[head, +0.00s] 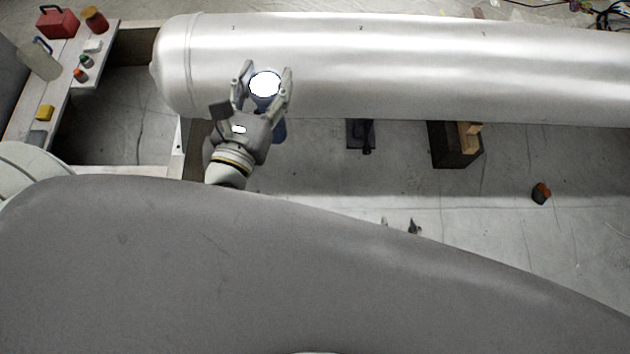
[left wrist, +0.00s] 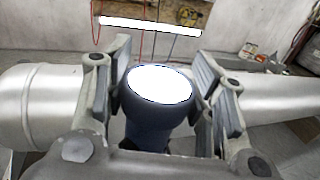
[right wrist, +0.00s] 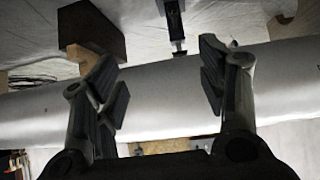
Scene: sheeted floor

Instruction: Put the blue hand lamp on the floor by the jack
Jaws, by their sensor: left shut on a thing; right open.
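The blue hand lamp (head: 278,132) is held upright between the fingers of my left gripper (head: 265,78), its round white face turned up. In the left wrist view the lamp's dark blue body (left wrist: 155,125) stands between the two fingers (left wrist: 160,85). The lamp is off the floor, over or beside the left part of the silver cylinder. A dark device that looks like the jack (head: 361,135) stands on the floor right of the lamp, partly under the cylinder; it also shows in the right wrist view (right wrist: 176,20). My right gripper (right wrist: 160,85) is open and empty, unseen in the head view.
The long silver cylinder (head: 400,70) spans the back. A dark block with wood pieces (head: 452,148) stands right of the jack, and a small orange-black object (head: 541,193) lies farther right. A bench (head: 100,65) with containers is at left. Floor between gripper and jack is clear.

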